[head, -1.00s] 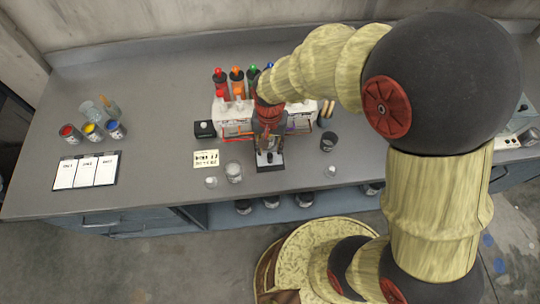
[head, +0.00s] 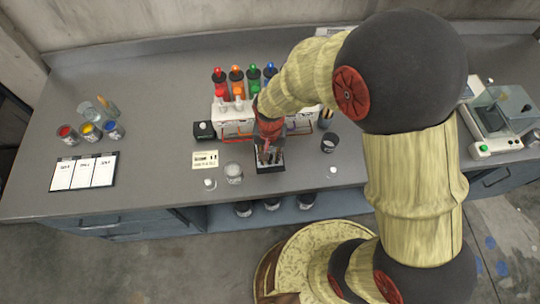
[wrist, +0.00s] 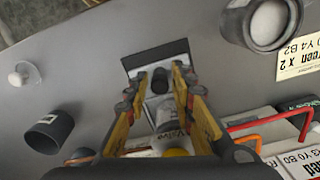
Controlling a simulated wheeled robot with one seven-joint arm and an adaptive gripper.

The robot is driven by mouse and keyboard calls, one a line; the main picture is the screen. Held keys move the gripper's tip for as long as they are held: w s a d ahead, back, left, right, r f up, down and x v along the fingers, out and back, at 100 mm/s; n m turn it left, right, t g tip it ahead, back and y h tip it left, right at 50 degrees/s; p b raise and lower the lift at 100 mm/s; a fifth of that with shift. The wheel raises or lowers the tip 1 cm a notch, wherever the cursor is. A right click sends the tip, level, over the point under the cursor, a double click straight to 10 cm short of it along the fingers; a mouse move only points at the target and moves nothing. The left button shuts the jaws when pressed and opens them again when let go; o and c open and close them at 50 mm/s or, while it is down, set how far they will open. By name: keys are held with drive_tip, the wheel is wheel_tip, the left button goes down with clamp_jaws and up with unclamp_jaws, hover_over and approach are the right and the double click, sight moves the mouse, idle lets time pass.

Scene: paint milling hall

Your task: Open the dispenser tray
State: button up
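The dispenser (head: 232,128) is a white unit on the bench with a row of coloured bottles behind it. A dark tray (head: 271,167) lies at its front; in the wrist view it is a dark rectangle (wrist: 168,52). A small dark upright knob-like piece (wrist: 160,80) stands at the tray. My gripper (wrist: 159,76) is open, its two yellow fingers on either side of this piece. I cannot tell whether they touch it. In the head view my gripper (head: 268,153) is over the tray and partly hides it.
A balance (head: 500,118) stands far right.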

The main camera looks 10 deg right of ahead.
clamp_jaws()
idle(0.6)
